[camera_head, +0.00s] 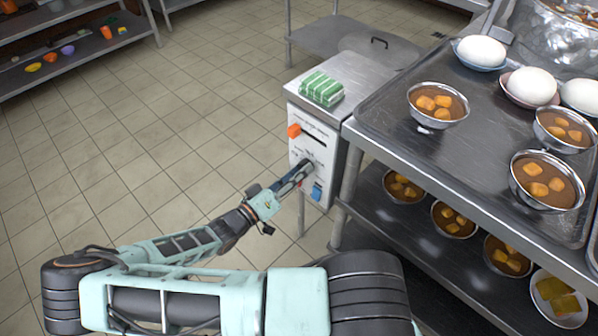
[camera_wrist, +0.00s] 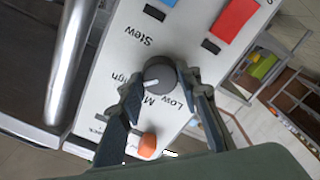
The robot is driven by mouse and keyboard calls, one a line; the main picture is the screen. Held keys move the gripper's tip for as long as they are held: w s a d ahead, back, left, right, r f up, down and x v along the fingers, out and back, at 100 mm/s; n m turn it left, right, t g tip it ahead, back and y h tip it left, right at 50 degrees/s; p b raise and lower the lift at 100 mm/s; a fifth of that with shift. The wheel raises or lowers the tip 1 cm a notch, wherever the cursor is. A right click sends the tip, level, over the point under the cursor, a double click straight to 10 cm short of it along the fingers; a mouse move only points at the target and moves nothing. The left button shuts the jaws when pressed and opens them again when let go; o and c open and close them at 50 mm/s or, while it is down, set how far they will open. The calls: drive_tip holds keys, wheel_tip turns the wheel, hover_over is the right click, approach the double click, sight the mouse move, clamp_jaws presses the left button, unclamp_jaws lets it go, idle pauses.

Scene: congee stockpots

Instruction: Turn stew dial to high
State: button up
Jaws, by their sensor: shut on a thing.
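The stew dial (camera_wrist: 160,78) is a dark round knob on the white front panel (camera_wrist: 112,62), with "Stew", "Low" and "High" printed around it. A white mark on its face sits toward the "High" and middle lettering; its exact setting is hard to read. My gripper (camera_wrist: 166,90) is shut on the dial, one finger on each side. In the head view my gripper (camera_head: 301,174) reaches the panel (camera_head: 325,134) of the control box, and the fingers partly hide the dial.
An orange knob (camera_head: 294,130) and a blue switch (camera_head: 317,190) are on the same panel; a red switch (camera_wrist: 235,18) shows in the wrist view. Green-striped packets (camera_head: 321,89) lie on top. A metal table (camera_head: 385,112) with bowls stands close right. Floor at left is clear.

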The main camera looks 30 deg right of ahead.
drive_tip(key=o, duration=1.2)
drive_tip(key=shift+a, duration=0.15)
drive_tip(key=v, duration=1.2)
